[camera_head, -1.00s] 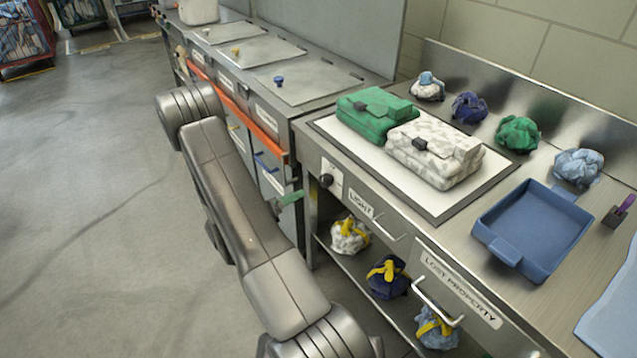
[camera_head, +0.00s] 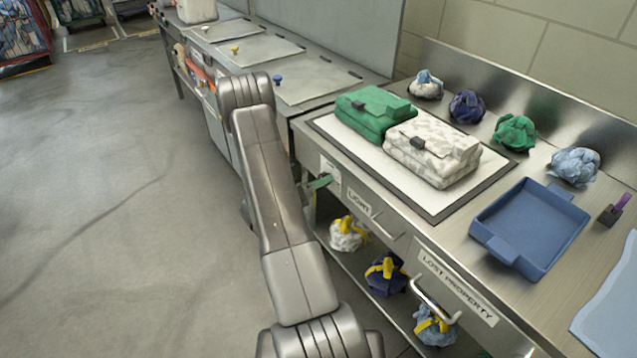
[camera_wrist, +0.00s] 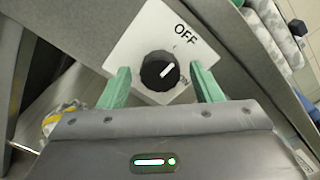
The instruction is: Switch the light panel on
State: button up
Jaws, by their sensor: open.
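The light panel (camera_head: 372,162) is a white rectangle with a dark frame set into the steel bench. Its black rotary knob (camera_wrist: 152,76) sits on a white plate (camera_wrist: 130,58) in the wrist view. "OFF" is printed above right of the knob, and a partly hidden label is at its lower right. The knob's white pointer line slants to the upper right. My gripper (camera_wrist: 160,68) is open, its green fingers on either side of the knob; contact cannot be told. In the head view my green gripper (camera_head: 320,182) is at the bench front, beside the switch plate (camera_head: 331,168).
A blue tray (camera_head: 530,225) stands to the right. Drawer handles (camera_head: 435,302) stick out from the bench front. Several bundled bags sit on the lower shelf (camera_head: 385,276). The floor at left is clear.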

jog(key=c, duration=1)
jog(key=shift+f+m+b, duration=0.15)
jog(key=shift+m+b, duration=0.25)
jog(key=shift+b, duration=0.2)
jog(key=m+b, duration=1.7)
jog(key=b, duration=0.6)
jog(key=shift+w, duration=0.1)
jog(key=o, duration=1)
